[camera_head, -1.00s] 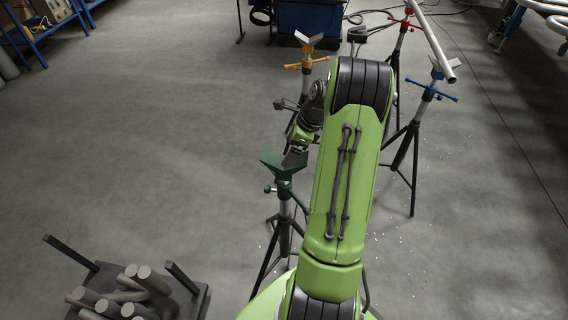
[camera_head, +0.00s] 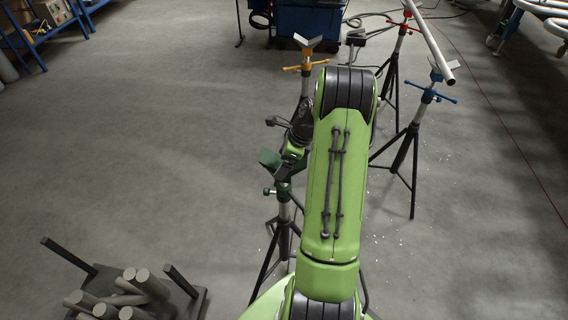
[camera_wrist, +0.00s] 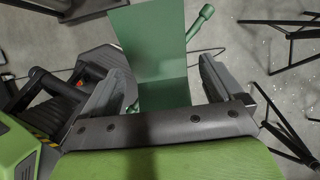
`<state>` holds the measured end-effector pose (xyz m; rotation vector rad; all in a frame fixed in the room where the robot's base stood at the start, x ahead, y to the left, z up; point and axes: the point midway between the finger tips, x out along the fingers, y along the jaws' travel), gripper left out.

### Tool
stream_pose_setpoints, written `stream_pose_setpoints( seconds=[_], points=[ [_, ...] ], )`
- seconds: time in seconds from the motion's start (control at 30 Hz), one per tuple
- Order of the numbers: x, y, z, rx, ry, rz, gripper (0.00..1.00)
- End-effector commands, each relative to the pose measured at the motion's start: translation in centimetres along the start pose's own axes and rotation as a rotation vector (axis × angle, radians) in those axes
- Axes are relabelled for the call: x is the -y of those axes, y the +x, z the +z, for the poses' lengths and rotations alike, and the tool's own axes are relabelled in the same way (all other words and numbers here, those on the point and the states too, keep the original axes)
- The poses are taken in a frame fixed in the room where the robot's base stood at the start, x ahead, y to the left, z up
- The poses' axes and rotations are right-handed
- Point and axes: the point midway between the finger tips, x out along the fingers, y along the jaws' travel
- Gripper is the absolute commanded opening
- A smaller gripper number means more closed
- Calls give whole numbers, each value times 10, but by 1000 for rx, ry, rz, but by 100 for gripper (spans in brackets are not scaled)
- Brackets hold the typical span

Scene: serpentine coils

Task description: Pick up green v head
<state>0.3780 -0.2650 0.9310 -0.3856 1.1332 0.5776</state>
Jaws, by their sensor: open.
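The green V head (camera_head: 272,163) sits on top of a black tripod stand left of my arm in the head view. In the wrist view the green V head (camera_wrist: 160,50) lies ahead of and between my two fingers. My gripper (camera_wrist: 168,85) is open around the lower part of the head, with a finger on each side. I cannot tell whether either finger touches it.
A yellow-headed stand (camera_head: 305,62), a red-headed stand (camera_head: 402,27) and a blue-headed stand (camera_head: 430,95) stand farther back. A pipe (camera_head: 432,45) rests on the red and blue ones. A rack of grey cylinders (camera_head: 185,282) is at lower left. Floor at left is clear.

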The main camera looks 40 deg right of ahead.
Motion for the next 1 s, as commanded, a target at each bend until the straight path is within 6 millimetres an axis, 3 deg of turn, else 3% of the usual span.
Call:
stream_pose_setpoints(
  seconds=[0.17,0.7,0.9,1.0],
  points=[
    [0,0,0,0,0,0,94],
    [0,0,0,0,-1,0,14],
    [0,-1,1,1,-2,-2,14],
    [1,-11,5,0,-4,-4,13]
  ],
)
